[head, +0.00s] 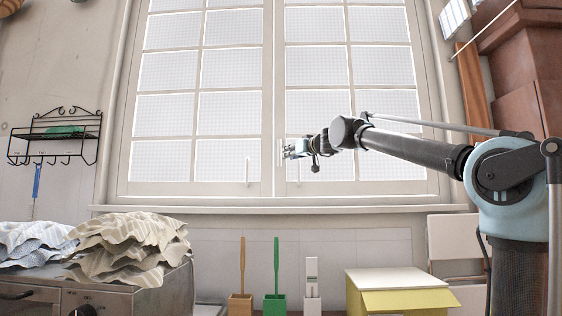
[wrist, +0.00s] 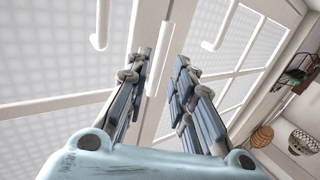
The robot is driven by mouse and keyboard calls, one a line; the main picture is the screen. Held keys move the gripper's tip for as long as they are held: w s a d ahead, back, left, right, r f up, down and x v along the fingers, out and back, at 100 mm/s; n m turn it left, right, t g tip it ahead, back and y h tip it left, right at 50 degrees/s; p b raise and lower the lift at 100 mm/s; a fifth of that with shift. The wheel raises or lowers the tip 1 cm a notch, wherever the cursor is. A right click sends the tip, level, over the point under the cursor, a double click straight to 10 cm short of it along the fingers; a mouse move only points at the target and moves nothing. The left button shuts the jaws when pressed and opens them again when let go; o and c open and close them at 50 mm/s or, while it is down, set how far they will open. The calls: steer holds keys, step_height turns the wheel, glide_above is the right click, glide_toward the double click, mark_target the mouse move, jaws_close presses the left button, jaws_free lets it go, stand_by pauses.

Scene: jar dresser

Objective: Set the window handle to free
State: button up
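The window (head: 273,110) has two white-framed sashes with gridded panes and looks closed. In the wrist view, a slim white upright handle (wrist: 155,75) stands on the middle frame where the sashes meet. My gripper (wrist: 163,57) is open, with one finger on each side of this handle in the picture. I see no clear contact, and cannot tell how far the handle reaches between the fingers. In the head view my gripper (head: 287,152) is at the window's centre, and the handle is too small there to make out well.
Two white hooked pulls, one (wrist: 100,28) left and one (wrist: 220,30) right, flank the handle. Below the window are a sill (head: 230,208), brushes in holders (head: 276,302) and a yellow-and-white box (head: 400,298). Folded cloths (head: 130,240) lie at left. A wire rack (head: 60,135) hangs on the wall.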

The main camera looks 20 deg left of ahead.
mark_target(280, 156)
steer(key=shift+x, duration=4.4)
jaws_close()
